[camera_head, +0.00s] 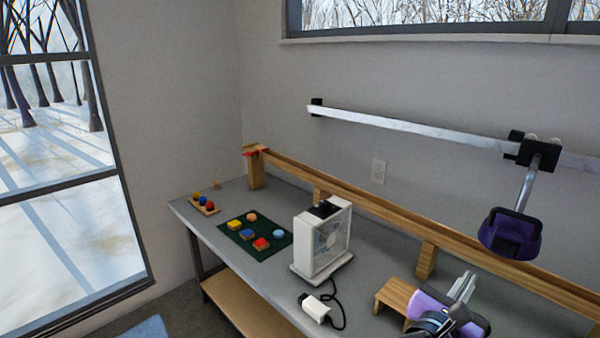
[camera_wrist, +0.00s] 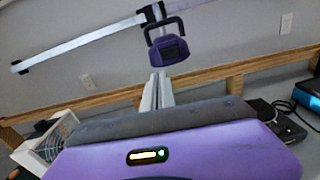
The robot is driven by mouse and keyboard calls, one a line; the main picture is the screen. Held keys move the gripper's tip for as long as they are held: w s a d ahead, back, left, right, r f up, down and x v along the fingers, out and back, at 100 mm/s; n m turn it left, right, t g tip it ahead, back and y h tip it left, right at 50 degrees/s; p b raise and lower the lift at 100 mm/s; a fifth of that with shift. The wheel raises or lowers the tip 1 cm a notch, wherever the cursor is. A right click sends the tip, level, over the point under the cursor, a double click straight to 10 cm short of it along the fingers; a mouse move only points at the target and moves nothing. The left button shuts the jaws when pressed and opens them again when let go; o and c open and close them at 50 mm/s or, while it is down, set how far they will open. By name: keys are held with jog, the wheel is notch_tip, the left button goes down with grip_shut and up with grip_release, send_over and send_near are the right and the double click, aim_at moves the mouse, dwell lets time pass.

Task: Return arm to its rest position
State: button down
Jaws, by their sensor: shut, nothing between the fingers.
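My gripper (camera_head: 463,287) shows at the lower right of the head view, on my purple arm end, above the grey workbench (camera_head: 190,213). In the wrist view its two fingers (camera_wrist: 157,92) are together, pointing at the wooden rail and wall. It is shut and holds nothing. Most of my arm is outside the head view.
A white boxed fan (camera_head: 318,243) stands left of my gripper. A wooden stand (camera_head: 393,296) is close beside it. A wooden rail (camera_head: 350,200) runs along the bench back. A purple device (camera_head: 511,232) hangs from a metal wall bar (camera_head: 420,125). A green mat (camera_head: 238,240) carries colored blocks.

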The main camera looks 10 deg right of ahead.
jog(key=w+a+m+t+y, duration=0.3)
jog(key=a+m+t+y, duration=0.2)
jog(key=a, duration=0.1)
jog(key=s+a+f+m+t+y, duration=0.2)
jog(key=s+a+f+m+y, duration=0.45)
jog(key=s+a+m, duration=0.2)
jog(key=s+f+m+g+y, duration=0.1)
jog(key=s+f+m, duration=0.1)
jog(key=s, duration=0.8)
jog(key=s+a+f+m+g+y+b, duration=0.1)
jog(key=s+f+m, duration=0.2)
jog(key=s, duration=0.8)
jog(key=s+f+m+y+b, duration=0.1)
jog(key=s+f+m, duration=0.1)
jog(key=s+m, duration=0.4)
jog(key=s, duration=0.4)
jog(key=shift+s+a+f+g, duration=0.15)
jog(key=shift+a+f+g, duration=0.1)
jog(key=shift+g, duration=0.15)
